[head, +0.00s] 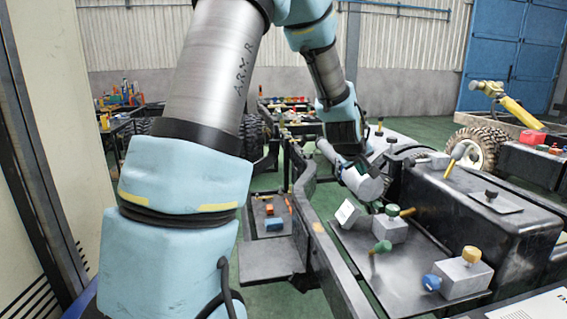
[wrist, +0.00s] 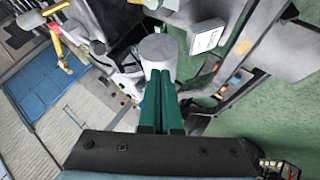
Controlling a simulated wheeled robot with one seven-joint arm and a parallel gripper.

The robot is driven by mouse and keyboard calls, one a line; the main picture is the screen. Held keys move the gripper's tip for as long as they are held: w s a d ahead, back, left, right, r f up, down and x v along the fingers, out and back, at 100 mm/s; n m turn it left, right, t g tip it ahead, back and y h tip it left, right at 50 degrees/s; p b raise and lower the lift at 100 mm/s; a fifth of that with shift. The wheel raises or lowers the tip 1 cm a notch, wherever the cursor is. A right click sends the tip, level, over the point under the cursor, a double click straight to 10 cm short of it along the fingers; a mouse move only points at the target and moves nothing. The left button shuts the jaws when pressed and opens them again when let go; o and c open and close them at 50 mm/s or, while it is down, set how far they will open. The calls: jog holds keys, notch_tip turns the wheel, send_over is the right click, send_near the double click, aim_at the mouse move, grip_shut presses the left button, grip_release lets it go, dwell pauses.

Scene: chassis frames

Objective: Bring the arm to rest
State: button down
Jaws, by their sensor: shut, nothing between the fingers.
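My arm reaches from the left front of the head view up over the top and down to the middle, with its wrist (head: 342,118) above the chassis frame. My gripper (wrist: 160,76) shows in the wrist view as two green fingers pressed together, with nothing between them. In the head view I cannot make out the fingers clearly. A pale grey cylinder (wrist: 158,48) lies just beyond the fingertips in the wrist view; whether they touch it I cannot tell. A pale cylinder (head: 362,184) also shows below the wrist in the head view.
A grey plate (head: 385,275) at right carries blocks with coloured knobs, beside a black tank (head: 470,205). The dark chassis rail (head: 318,245) runs below the arm. A lower tray (head: 272,218) holds small coloured parts. A cream panel (head: 55,130) stands close at left.

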jog(key=s+a+f+m+g+y, duration=0.2)
jog(key=s+a+g, duration=0.1)
jog(key=s+a, duration=0.7)
jog(key=s+a+f+m+g+y, duration=0.1)
jog(key=s+a+f+g+y, duration=0.2)
jog(key=s+a, duration=0.7)
jog(key=a, duration=0.9)
jog(key=shift+s+f+m, duration=0.3)
jog(key=shift+s+m, duration=0.05)
jog(key=shift+m, duration=0.05)
